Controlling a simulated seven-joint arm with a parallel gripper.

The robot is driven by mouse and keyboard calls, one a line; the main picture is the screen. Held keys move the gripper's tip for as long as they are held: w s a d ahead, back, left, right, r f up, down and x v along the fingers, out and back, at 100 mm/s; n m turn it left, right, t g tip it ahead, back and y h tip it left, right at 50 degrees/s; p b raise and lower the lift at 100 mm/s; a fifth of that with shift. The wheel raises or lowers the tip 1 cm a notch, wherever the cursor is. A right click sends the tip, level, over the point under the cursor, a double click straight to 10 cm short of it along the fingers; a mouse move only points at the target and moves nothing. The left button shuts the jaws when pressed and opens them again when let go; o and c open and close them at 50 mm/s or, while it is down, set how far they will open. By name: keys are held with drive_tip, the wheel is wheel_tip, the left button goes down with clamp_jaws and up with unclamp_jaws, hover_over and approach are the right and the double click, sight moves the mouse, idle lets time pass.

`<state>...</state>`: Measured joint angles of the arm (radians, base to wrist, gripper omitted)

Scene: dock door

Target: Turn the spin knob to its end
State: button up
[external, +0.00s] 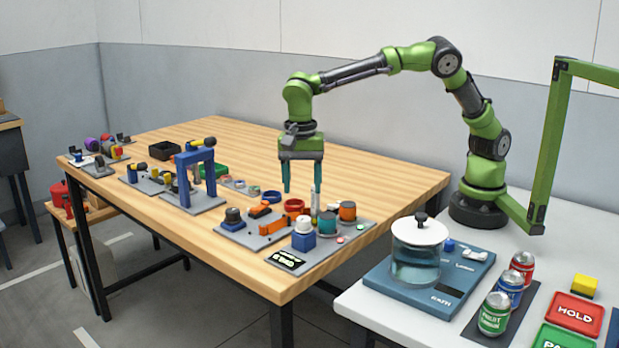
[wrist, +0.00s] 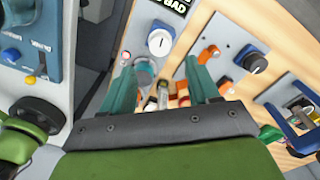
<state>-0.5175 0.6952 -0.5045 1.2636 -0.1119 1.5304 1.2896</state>
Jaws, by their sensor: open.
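Two knobs could be the spin knob, and I cannot tell which one bears that name. One is a white round knob (external: 303,225) on a blue block at the front of the grey panel; in the wrist view the white knob (wrist: 160,42) shows a dark pointer mark. The other is a black knob (external: 233,215) on a blue base at the panel's left; it also shows in the wrist view (wrist: 255,62). My gripper (external: 302,190) is open and empty, pointing down above the back of the panel, apart from both knobs. Its fingers also show in the wrist view (wrist: 161,82).
Orange parts (external: 271,226), a teal cylinder (external: 327,222), an orange-topped knob (external: 347,211) and an upright pale post (external: 315,203) crowd the panel near my fingers. A blue arch (external: 195,158) stands further left. Bare wood (external: 390,180) lies behind and right.

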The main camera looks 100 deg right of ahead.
wheel_tip(320, 180, up, 9)
drive_tip(key=shift+f, duration=0.2)
drive_tip(key=shift+w, duration=0.15)
drive_tip(key=s+d+r+n+t+y, duration=0.1)
drive_tip(key=s+d+n+t, duration=0.2)
drive_tip(key=s+n, duration=0.5)
drive_tip(key=s+d+r+n+t+y, duration=0.1)
drive_tip(key=s+d+n+t, duration=0.3)
drive_tip(key=s, duration=1.4)
drive_tip(key=n, duration=0.3)
drive_tip(key=shift+d+n, duration=0.35)
drive_tip(key=shift+n, duration=0.05)
